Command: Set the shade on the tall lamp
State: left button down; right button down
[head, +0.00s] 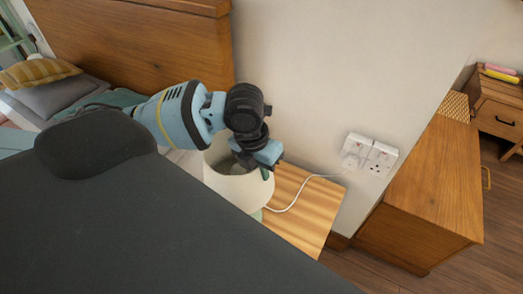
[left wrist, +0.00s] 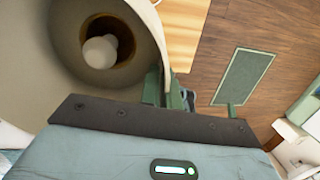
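The cream lampshade (head: 238,188) is in the middle of the head view, above a wooden bedside top. My left gripper (head: 266,168) is at its upper right rim, and its fingers appear closed on the shade's wall. In the left wrist view I look into the shade (left wrist: 60,95) from above; the fingers (left wrist: 168,95) are at its right edge. A white bulb (left wrist: 100,50) shows through the round opening inside the shade. A bit of pale green lamp (head: 257,215) shows under the shade; most of the lamp is hidden. I cannot tell whether the shade rests on it. My right gripper is out of view.
The striped wooden bedside top (head: 300,208) has free room right of the shade. A white cord runs across it to a wall socket (head: 370,156). A wooden cabinet (head: 430,190) stands at the right. A bed with pillows (head: 55,95) is at the left.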

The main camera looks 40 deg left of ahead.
pick_arm(q)
jog(key=shift+f, duration=0.2)
dwell(0.4)
jog(key=shift+f, duration=0.3)
jog(key=shift+f, duration=0.2)
dwell(0.7)
jog(key=c, duration=1.6)
grip_release()
jog(key=shift+o, duration=0.2)
notch_tip(320, 180, up, 8)
jog(key=a, duration=0.1)
jog(key=shift+s+p, duration=0.4)
